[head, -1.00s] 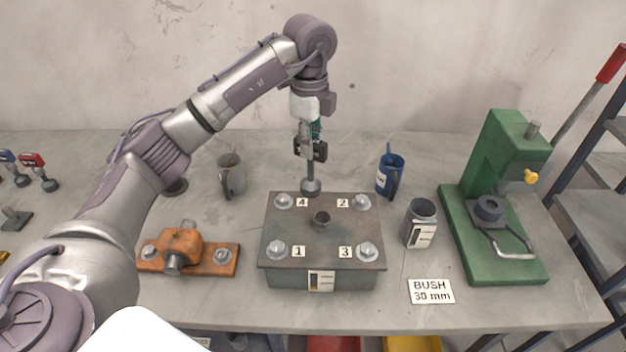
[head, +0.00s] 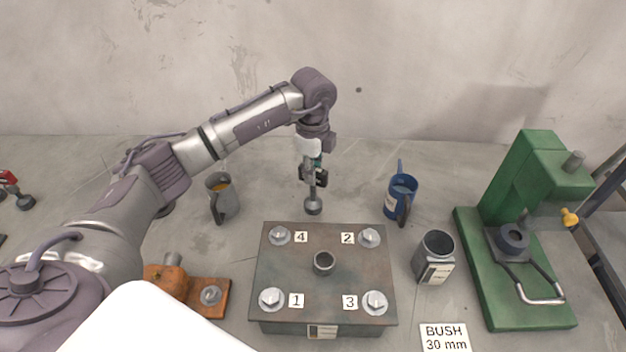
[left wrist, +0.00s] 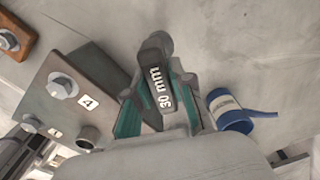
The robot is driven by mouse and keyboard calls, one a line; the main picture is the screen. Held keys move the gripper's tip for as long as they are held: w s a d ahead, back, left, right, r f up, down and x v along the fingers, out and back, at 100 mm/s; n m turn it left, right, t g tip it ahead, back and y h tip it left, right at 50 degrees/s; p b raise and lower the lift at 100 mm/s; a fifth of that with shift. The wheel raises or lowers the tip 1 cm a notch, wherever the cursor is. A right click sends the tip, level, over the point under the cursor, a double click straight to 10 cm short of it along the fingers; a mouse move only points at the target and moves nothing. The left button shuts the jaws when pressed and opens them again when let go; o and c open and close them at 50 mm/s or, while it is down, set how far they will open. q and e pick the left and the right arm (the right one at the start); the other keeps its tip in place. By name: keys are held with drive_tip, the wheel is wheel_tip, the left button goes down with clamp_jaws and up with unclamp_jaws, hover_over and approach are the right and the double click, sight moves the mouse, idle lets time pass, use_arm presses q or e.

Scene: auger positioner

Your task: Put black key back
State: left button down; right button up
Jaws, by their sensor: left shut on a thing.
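The black key (head: 313,190) hangs upright from my left gripper (head: 314,172), with its round socket end down. In the head view it appears just behind the steel block (head: 345,265); whether its end touches the table is unclear. A red-handled key (head: 15,188) stands at the far left edge, partly cut off. My right gripper is out of view.
The block has bolts numbered 1 to 4 and a central bush (head: 323,263). A grey jug (head: 222,200), a blue jug (head: 401,195), a grey cup (head: 436,255), an orange clamp (head: 168,280) and a green press (head: 545,200) surround it. The bench behind the block is mostly clear.

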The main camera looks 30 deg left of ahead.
sight(313, 190)
use_arm(q)
wheel_tip(313, 190, down, 3)
drive_tip(key=shift+w+f+p, duration=0.1)
drive_tip(key=shift+p, duration=0.45)
drive_tip(key=shift+f, duration=0.4)
drive_tip(key=c, duration=1)
unclamp_jaws()
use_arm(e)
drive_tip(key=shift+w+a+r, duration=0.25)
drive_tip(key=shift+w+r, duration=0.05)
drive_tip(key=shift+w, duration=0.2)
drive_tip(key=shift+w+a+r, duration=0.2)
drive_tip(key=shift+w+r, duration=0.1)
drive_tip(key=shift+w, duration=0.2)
use_arm(q)
drive_tip(key=shift+r, duration=0.1)
